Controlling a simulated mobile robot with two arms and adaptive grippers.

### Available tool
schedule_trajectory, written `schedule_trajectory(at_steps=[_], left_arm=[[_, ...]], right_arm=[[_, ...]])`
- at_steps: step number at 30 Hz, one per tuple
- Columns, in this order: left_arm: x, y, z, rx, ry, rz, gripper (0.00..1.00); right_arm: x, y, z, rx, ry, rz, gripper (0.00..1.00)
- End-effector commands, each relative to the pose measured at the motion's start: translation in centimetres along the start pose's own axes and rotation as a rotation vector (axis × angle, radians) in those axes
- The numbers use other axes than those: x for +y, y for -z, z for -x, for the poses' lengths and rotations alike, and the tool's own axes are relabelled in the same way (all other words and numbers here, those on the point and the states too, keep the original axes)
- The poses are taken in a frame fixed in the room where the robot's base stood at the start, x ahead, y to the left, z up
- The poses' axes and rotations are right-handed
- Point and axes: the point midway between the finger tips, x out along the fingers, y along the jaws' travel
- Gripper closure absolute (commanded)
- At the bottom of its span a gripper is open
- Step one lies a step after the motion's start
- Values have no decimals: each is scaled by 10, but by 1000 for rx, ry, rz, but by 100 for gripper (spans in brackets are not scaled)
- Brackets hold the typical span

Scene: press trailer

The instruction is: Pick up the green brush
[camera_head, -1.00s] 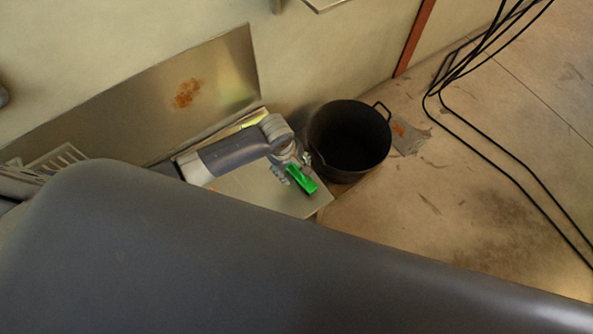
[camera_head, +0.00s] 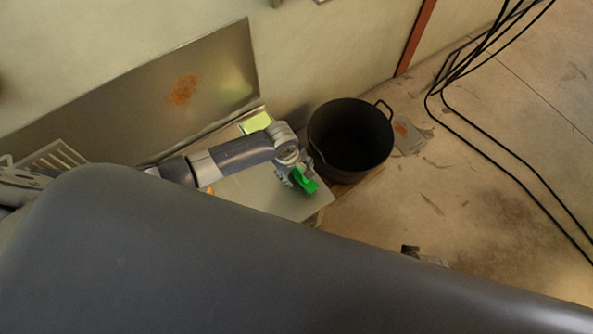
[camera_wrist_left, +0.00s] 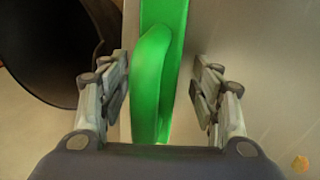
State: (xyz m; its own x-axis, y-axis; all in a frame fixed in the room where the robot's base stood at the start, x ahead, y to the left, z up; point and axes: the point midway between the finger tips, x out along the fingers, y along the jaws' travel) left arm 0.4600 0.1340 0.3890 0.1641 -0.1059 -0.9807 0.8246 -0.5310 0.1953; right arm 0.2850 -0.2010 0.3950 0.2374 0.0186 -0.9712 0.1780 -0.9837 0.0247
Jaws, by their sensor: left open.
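The green brush (camera_head: 305,181) lies near the right end of the metal table (camera_head: 262,190) in the head view. In the left wrist view the brush (camera_wrist_left: 160,75) runs up the picture, its looped handle near the gripper. My left gripper (camera_head: 294,176) is over the brush, with its arm coming in from the left. In the left wrist view the left gripper (camera_wrist_left: 163,95) is open, one finger on each side of the handle, with a gap clearly visible on the right. My right gripper is not clearly in view.
A black pot (camera_head: 350,140) with a handle stands just right of the table. A yellow-green item (camera_head: 256,122) lies at the table's back edge. Black cables (camera_head: 470,125) hang at the right. A large dark part of my own body covers the lower picture.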

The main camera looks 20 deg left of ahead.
Motion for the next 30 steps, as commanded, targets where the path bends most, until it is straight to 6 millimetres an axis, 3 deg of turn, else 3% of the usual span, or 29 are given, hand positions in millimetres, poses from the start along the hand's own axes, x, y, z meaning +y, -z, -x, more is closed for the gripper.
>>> schedule_trajectory(at_steps=[7,12,14,30], left_arm=[[0,0,0,0,0,0,44],[0,0,0,0,0,0,83],[0,0,0,0,0,0,93],[0,-1,6,-1,2,0,93]], right_arm=[[0,0,1,0,0,0,100],[0,0,1,0,0,0,100],[0,0,1,0,0,0,100],[0,0,0,4,1,0,100]])
